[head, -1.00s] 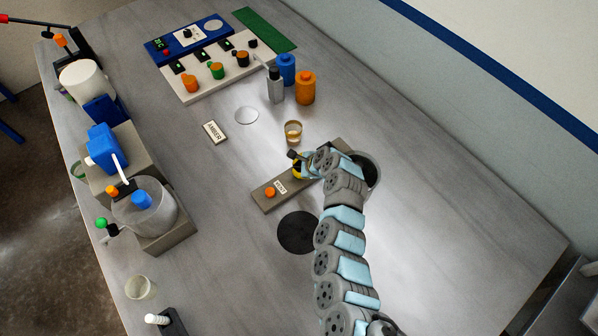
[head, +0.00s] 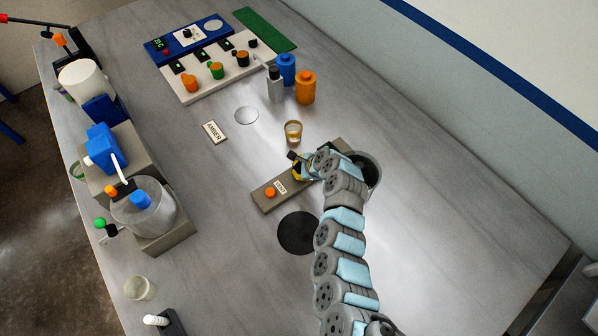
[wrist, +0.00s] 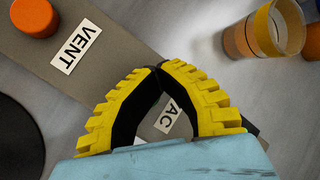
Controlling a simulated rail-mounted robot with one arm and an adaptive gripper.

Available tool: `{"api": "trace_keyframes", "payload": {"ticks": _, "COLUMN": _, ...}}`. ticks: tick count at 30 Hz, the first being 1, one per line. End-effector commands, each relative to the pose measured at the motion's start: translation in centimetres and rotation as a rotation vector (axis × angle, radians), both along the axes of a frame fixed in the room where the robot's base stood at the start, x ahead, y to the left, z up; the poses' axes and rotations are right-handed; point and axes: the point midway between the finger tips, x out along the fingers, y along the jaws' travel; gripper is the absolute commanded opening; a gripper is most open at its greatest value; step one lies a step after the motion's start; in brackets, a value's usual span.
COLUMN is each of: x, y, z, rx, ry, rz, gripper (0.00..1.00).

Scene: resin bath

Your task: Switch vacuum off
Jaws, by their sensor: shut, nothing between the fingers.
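A grey-brown control strip (head: 262,200) lies on the bench. It bears an orange button (head: 270,192) and a VENT label (head: 280,187), both also clear in the wrist view. My gripper (head: 297,167) is over the strip's middle, partly hiding it. In the wrist view its yellow-and-black fingers (wrist: 155,72) meet at the tips, with nothing held. A label (wrist: 167,116) shows between the fingers, reading "AC", its first letter hidden. The vacuum control beside that label is hidden by my gripper and arm. I cannot tell whether the fingertips touch the strip.
An amber-banded cup (head: 293,131) stands just behind the strip. A dark disc (head: 299,232) lies in front. A round grey-rimmed thing (head: 374,172) is partly behind my arm. Orange (head: 306,88) and blue bottles (head: 287,69) stand farther back. The bench's right side is clear.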

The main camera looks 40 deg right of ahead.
Motion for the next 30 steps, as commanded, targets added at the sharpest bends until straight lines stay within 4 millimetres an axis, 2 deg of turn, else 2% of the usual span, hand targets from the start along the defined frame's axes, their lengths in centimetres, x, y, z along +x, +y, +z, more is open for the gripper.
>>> {"api": "trace_keyframes", "payload": {"ticks": 17, "x": -0.2, "y": 0.1, "z": 0.7, "rx": 0.001, "ry": 0.004, "rz": 0.001, "gripper": 0.00}}
{"api": "trace_keyframes", "payload": {"ticks": 30, "x": -0.1, "y": 0.0, "z": 4.0, "rx": -0.001, "ry": 0.000, "rz": -0.001, "gripper": 0.00}}
